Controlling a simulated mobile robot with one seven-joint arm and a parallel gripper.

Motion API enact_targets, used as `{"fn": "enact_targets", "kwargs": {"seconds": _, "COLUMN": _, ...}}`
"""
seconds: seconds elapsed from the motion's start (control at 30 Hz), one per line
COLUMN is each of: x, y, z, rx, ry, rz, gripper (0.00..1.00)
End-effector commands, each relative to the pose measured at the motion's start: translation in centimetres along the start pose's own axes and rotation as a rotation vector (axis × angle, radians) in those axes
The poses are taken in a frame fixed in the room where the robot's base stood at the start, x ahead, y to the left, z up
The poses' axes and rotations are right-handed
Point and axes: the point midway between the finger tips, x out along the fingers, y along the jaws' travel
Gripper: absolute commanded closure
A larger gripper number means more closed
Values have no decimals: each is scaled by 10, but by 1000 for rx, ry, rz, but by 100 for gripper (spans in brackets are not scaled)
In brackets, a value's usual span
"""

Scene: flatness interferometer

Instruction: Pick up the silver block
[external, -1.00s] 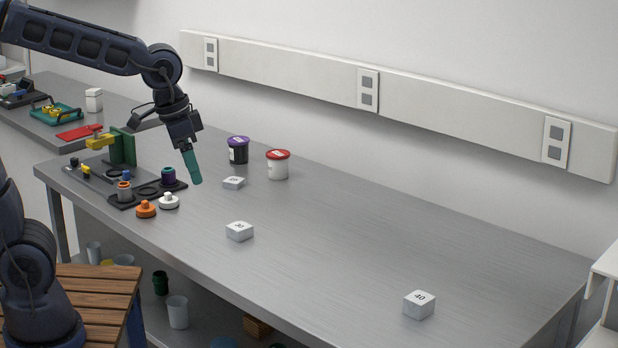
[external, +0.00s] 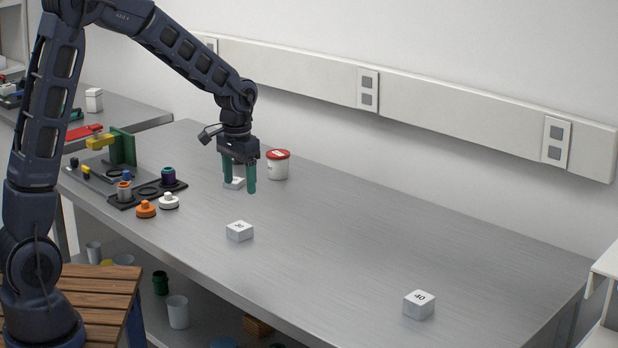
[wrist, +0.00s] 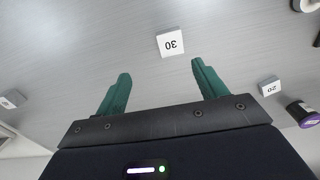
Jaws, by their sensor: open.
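Three silver-white blocks lie on the steel bench. The block marked 30 (external: 239,231) is in the middle; in the wrist view it (wrist: 170,43) lies just beyond and between my fingertips. The block marked 40 (external: 419,305) is at the front right. The third block (external: 238,184) is at the back, partly covered by my fingers in the external view; its 20 label shows in the wrist view (wrist: 269,87). My gripper (external: 240,187) is open and empty, green fingers pointing down above the bench. In the wrist view my fingertips (wrist: 160,68) are wide apart, with no block between them.
A red-lidded white jar (external: 278,165) stands behind my gripper. A dark fixture plate (external: 146,192) with coloured parts, an orange knob (external: 146,209) and a white knob (external: 169,201) are at left. The bench's right half is mostly clear.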

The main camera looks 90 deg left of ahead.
Motion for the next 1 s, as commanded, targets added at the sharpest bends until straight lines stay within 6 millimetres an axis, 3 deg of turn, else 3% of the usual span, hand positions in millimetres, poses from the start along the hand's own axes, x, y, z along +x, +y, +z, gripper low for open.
{"fn": "enact_targets", "kwargs": {"seconds": 0.2, "x": 19, "y": -19, "z": -11, "rx": -31, "ry": -17, "rz": -2, "gripper": 29}}
{"fn": "enact_targets", "kwargs": {"seconds": 0.53, "x": 61, "y": -19, "z": -10, "rx": -31, "ry": -19, "rz": -2, "gripper": 29}}
{"fn": "enact_targets", "kwargs": {"seconds": 0.87, "x": 80, "y": -20, "z": -9, "rx": -31, "ry": -18, "rz": -2, "gripper": 29}}
{"fn": "enact_targets", "kwargs": {"seconds": 1.0, "x": 97, "y": -21, "z": -8, "rx": -32, "ry": -20, "rz": -2, "gripper": 29}}
